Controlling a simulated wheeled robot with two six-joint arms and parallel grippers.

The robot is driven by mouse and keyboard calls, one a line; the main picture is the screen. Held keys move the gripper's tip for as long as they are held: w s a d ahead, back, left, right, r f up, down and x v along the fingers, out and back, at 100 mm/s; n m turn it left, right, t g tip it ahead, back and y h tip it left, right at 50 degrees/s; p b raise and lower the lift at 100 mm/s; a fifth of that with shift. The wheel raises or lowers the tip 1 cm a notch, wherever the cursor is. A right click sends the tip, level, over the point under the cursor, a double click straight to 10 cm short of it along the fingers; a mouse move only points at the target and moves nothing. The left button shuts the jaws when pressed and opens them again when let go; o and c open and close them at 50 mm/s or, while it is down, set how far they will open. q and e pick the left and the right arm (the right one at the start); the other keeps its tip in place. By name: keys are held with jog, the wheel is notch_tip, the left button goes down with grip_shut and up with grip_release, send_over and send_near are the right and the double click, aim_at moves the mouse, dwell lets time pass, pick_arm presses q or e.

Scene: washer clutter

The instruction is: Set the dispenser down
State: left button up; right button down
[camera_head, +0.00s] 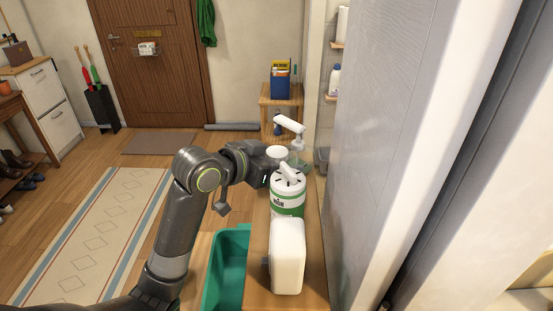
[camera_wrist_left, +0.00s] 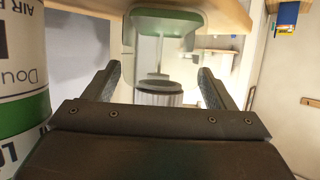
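The dispenser has a white pump head (camera_head: 289,124) on a white neck, with a pale greenish body below it. In the head view it stands upright beyond the green-and-white can. My left gripper (camera_head: 268,168) reaches to it from the left, its fingertips largely hidden. In the left wrist view, which looks inverted, the dispenser's pale body (camera_wrist_left: 160,55) and ribbed collar are between the two fingers (camera_wrist_left: 160,80), which appear to close on its sides. Whether its base touches the wooden top (camera_head: 258,270) is hard to tell. My right gripper is out of view.
The green-and-white can (camera_head: 287,205) stands close beside my left gripper, with a white jug (camera_head: 287,258) nearer. A white round top (camera_head: 277,152) shows close to the dispenser. A green bin (camera_head: 230,265) lies left of the wooden top. A tall grey-white panel (camera_head: 385,130) borders the right.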

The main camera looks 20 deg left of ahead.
pick_arm(q)
jog(key=shift+r, duration=0.15)
jog(key=shift+v, duration=6)
